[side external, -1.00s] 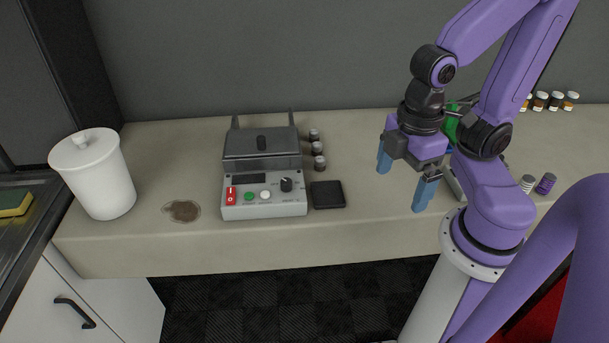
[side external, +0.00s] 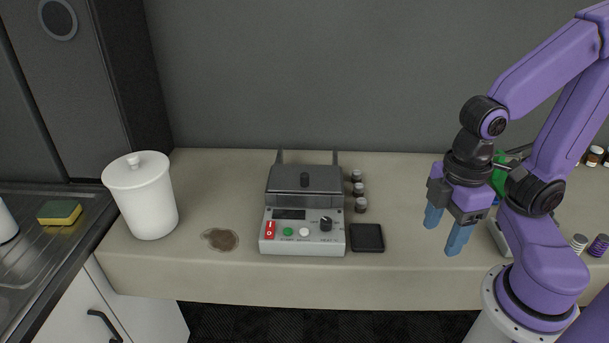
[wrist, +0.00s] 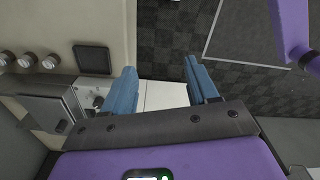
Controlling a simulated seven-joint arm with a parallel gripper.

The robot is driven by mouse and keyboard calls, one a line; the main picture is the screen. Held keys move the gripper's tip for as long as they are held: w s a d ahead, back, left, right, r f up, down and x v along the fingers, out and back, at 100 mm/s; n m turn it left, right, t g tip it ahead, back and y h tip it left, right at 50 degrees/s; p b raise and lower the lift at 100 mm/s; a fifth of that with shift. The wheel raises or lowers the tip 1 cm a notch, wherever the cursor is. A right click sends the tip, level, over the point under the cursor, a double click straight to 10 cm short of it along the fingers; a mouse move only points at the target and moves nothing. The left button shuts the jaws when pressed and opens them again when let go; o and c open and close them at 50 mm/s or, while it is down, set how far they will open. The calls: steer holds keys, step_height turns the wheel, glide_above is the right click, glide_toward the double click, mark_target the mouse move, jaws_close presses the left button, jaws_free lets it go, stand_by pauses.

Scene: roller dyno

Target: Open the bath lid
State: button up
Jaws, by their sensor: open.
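The bath (side external: 303,236) is a pale grey box on the counter, with a red switch, a green button, a white button and a black dial on its front. Its dark grey lid (side external: 285,184) lies shut on top, with a black knob (side external: 304,179) in the middle. The lid also shows at the left of the wrist view (wrist: 40,108). My gripper (side external: 446,234) is open and empty, well to the right of the bath and apart from it. Its two blue fingers point down, and they show spread in the wrist view (wrist: 162,88).
Several small dark-capped jars (side external: 359,190) stand just right of the bath. A black square pad (side external: 367,237) lies in front of them. A white lidded canister (side external: 145,200) and a brown stain (side external: 220,239) are to the left. The counter between pad and gripper is clear.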

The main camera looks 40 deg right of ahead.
steer(key=w+a+r+m, duration=0.1)
steer(key=w, duration=0.1)
steer(key=w+a+r+m, duration=0.1)
steer(key=w, duration=0.2)
steer(key=w+a+r+m, duration=0.1)
steer(key=w+a, duration=0.1)
steer(key=w, duration=0.1)
steer(key=shift+w+r, duration=0.25)
steer(key=shift+r, duration=0.05)
steer(key=shift+c, duration=0.3)
step_height(320, 180, up, 7)
steer(key=m, duration=1.1)
glide_above(304, 174)
step_height(304, 174, down, 17)
steer(key=shift+r, duration=0.1)
jaws_close()
